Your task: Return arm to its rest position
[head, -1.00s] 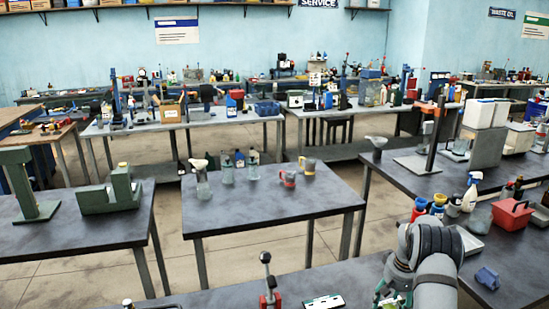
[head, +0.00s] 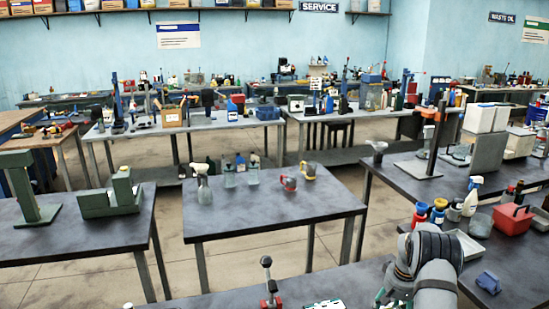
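My arm (head: 437,272) shows at the lower right, a grey-white link with dark rings at its bend. It stands over the near bench, left of the red container. My gripper is not clearly visible; the far end of the arm is hidden by the link or lies below the picture's edge.
The middle table (head: 270,208) holds a spray bottle (head: 203,186), clear containers (head: 229,176) and two jugs with red and orange parts (head: 289,184). The right bench holds a red container (head: 512,219), colored-cap bottles (head: 420,214) and a blue piece (head: 488,283). A red-based lever (head: 269,299) stands at the bottom.

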